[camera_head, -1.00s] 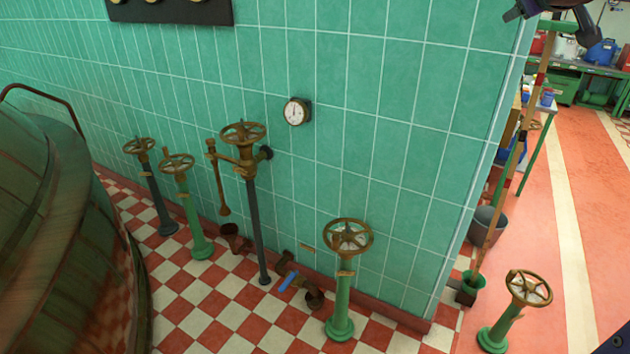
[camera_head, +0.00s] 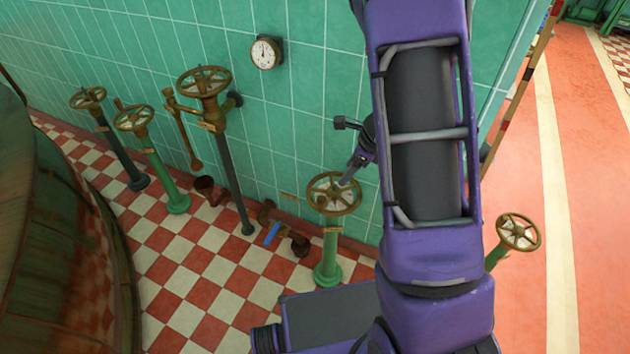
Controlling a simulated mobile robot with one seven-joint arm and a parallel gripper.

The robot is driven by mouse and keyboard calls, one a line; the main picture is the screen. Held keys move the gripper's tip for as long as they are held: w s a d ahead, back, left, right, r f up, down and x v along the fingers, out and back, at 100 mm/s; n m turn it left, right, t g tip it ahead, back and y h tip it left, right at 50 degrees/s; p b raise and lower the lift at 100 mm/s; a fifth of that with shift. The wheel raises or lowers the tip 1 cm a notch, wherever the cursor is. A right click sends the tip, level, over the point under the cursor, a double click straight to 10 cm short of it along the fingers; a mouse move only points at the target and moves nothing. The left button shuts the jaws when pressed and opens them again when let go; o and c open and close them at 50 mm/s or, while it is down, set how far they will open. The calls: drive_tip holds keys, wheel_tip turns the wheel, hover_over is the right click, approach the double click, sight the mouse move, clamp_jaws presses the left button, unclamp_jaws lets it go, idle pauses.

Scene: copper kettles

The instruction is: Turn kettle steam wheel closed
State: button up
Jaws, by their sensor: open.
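Several brass handwheels stand on posts along the tiled wall; which one is the kettle steam wheel is not marked. One wheel (camera_head: 320,193) sits on a green post (camera_head: 328,255) in the middle, and my gripper (camera_head: 347,181) is just above its right side. The jaws are open, small and partly hidden, so contact with the rim cannot be told. To the left are a tall dark-post wheel (camera_head: 204,81), a green-post wheel (camera_head: 134,117) and a dark-post wheel (camera_head: 88,97). Another wheel (camera_head: 518,232) stands to the right of my arm. A large copper kettle (camera_head: 50,230) fills the left edge.
The green tiled wall (camera_head: 310,100) with a round gauge (camera_head: 265,52) rises close behind the wheels. Short pipe stubs (camera_head: 300,243) and a blue object (camera_head: 272,234) lie low by the wall. The checkered floor (camera_head: 185,280) is clear between kettle and posts.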

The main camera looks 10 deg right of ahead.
sight(324, 200)
drive_tip(key=shift+m+y, duration=0.3)
drive_tip(key=shift+m, duration=0.4)
drive_tip(key=b+x, duration=0.1)
drive_tip(key=x, duration=0.5)
drive_tip(key=b+x, duration=0.1)
drive_tip(key=x, duration=0.5)
drive_tip(key=s+b+x, duration=0.1)
drive_tip(key=x, duration=0.5)
drive_tip(key=shift+w+a+f, duration=0.1)
drive_tip(key=shift+a+f, duration=0.15)
drive_tip(key=shift+f, duration=0.15)
clamp_jaws()
